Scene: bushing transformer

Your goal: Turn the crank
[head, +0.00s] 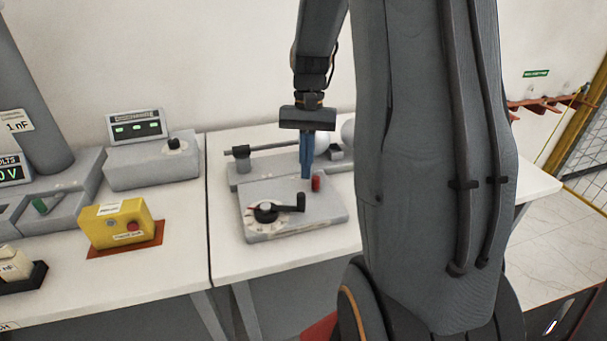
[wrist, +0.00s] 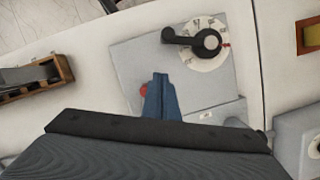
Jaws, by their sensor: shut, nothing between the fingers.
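The crank (head: 290,205) is a black arm with an upright knob, on a round white dial on top of a grey box (head: 320,205). In the head view its knob end points right; in the wrist view the crank (wrist: 190,39) lies at the top, its knob end toward the left. My gripper (head: 307,176) has blue fingers pointing down over the back of the box, behind the crank and apart from it. The fingers (wrist: 160,78) are closed together and empty. A red knob (head: 316,183) on the box is right beside the fingertips.
A grey apparatus with a rod (head: 240,166) stands behind the box. A yellow box (head: 116,224) and a grey meter unit (head: 150,165) stand on the left table. The tabletop (head: 228,268) in front of the crank box is clear.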

